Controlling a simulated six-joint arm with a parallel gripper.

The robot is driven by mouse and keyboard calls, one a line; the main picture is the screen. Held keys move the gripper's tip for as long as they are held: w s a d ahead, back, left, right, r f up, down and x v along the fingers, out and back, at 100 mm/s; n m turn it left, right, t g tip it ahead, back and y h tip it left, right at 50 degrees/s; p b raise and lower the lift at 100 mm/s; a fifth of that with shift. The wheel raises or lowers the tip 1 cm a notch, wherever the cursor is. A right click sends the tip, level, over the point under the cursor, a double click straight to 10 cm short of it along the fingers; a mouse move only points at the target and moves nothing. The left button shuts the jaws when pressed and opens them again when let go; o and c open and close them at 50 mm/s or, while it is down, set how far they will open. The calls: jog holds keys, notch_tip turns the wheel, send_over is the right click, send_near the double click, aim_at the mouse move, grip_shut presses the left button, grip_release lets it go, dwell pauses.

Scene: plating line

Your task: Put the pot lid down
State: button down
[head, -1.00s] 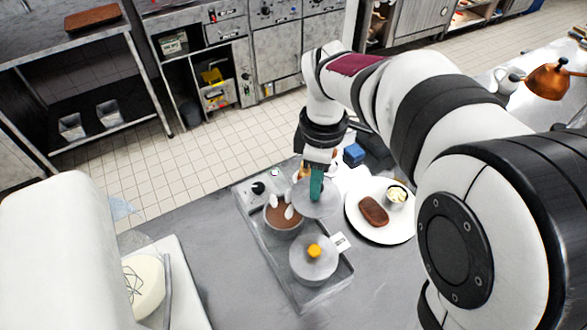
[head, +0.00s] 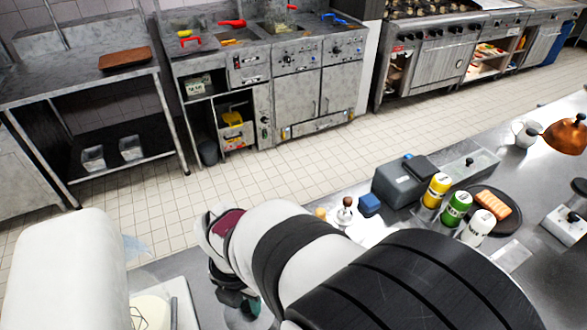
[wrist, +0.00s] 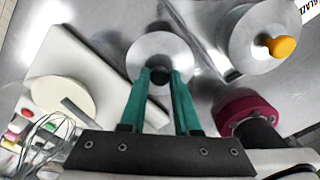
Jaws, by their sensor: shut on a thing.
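The pot lid (wrist: 158,46) is a round silver disc with a dark knob, in the upper middle of the wrist view. My gripper (wrist: 160,77) has its teal fingers shut on that knob. The lid overlaps the edge of a white board in this view, and I cannot tell whether it touches anything below. In the head view my gripper (head: 246,303) is at the bottom, mostly hidden behind my arm, and little of the lid shows.
A second lid (wrist: 250,52) with a yellow knob is at the upper right of the wrist view. The white board (wrist: 88,62) lies to the left, with a cream round item (wrist: 50,94) by it. A whisk (wrist: 52,132) is at the lower left. Grey counter shows between them.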

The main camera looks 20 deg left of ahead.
aim_at(250, 324)
jog(key=shift+n, duration=0.3)
jog(key=f, duration=1)
jog(key=shift+s+a+f, duration=0.15)
jog(key=shift+s+f, duration=0.05)
jog(key=shift+s, duration=0.1)
jog(key=shift+f, duration=0.1)
jog(key=c, duration=0.6)
grip_release()
